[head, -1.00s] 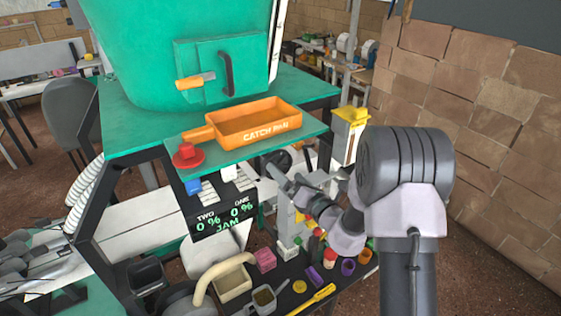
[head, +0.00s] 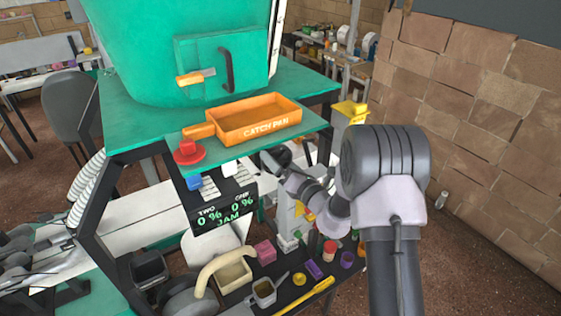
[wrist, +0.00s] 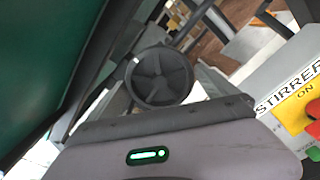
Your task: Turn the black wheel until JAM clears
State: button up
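A dark round wheel with spoke-like ribs (wrist: 160,75) shows in the wrist view, just beyond the gripper body; I take it to be the black wheel. In the head view my arm reaches under the green shelf, and my gripper (head: 276,160) is at the shelf's right front edge. Its fingers are too small and partly hidden there, so their opening is unclear. In the wrist view I cannot tell whether the gripper touches the wheel.
An orange catch pan (head: 255,120) lies on the green shelf (head: 225,155), near a red knob (head: 187,152). A STIRRER panel (wrist: 292,95) with yellow and red parts is close at right in the wrist view. Small containers and a yellow tool (head: 310,296) crowd the lower bench.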

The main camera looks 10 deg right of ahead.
aim_at(279, 161)
jog(key=c, duration=1)
jog(key=shift+o, duration=0.2)
jog(key=n+b, duration=0.2)
jog(key=n, duration=0.1)
jog(key=shift+f+b, duration=0.15)
jog(key=shift+b, duration=0.25)
jog(key=shift+n+b, duration=1.5)
jog(key=shift+n, duration=0.2)
jog(key=o, duration=1.2)
jog(key=shift+b+v, duration=0.5)
jog(key=shift+v, duration=1.5)
